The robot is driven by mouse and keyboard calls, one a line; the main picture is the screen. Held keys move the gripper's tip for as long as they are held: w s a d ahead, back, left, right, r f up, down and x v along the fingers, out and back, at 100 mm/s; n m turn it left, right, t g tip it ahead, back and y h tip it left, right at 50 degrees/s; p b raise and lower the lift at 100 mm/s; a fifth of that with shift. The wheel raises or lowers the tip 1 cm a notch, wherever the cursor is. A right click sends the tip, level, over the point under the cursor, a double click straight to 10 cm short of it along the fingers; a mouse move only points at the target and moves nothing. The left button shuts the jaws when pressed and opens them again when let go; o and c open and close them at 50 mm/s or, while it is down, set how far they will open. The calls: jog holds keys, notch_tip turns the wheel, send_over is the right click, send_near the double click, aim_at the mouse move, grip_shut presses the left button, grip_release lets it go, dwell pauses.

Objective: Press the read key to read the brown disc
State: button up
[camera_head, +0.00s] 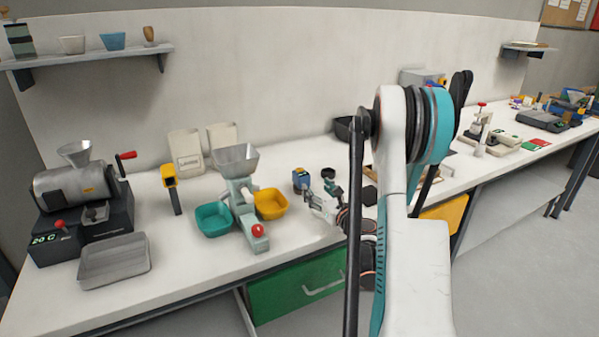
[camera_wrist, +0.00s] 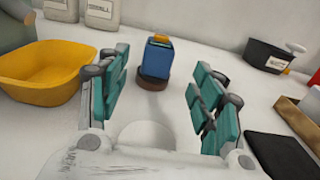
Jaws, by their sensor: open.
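A small blue device (camera_wrist: 159,57) with an orange part on top stands upright ahead of my gripper in the wrist view. It sits on the brown disc (camera_wrist: 153,88), whose front rim shows below it; the rest of the disc is hidden. I cannot tell for sure which part is the read key; the orange top is the only distinct part. The blue device also shows in the head view (camera_head: 299,179). My gripper (camera_wrist: 160,82) is open and empty, with teal finger pads either side of the device's line, apart from it. In the head view my gripper (camera_head: 318,194) is low over the bench.
A yellow bin (camera_wrist: 42,82) stands left of my gripper. A black labelled container (camera_wrist: 264,57), a wooden tray (camera_wrist: 291,116) and a black pad (camera_wrist: 279,154) lie to the right. The bench between my fingers and the device is clear.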

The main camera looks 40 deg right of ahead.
grip_shut()
dwell(1.3)
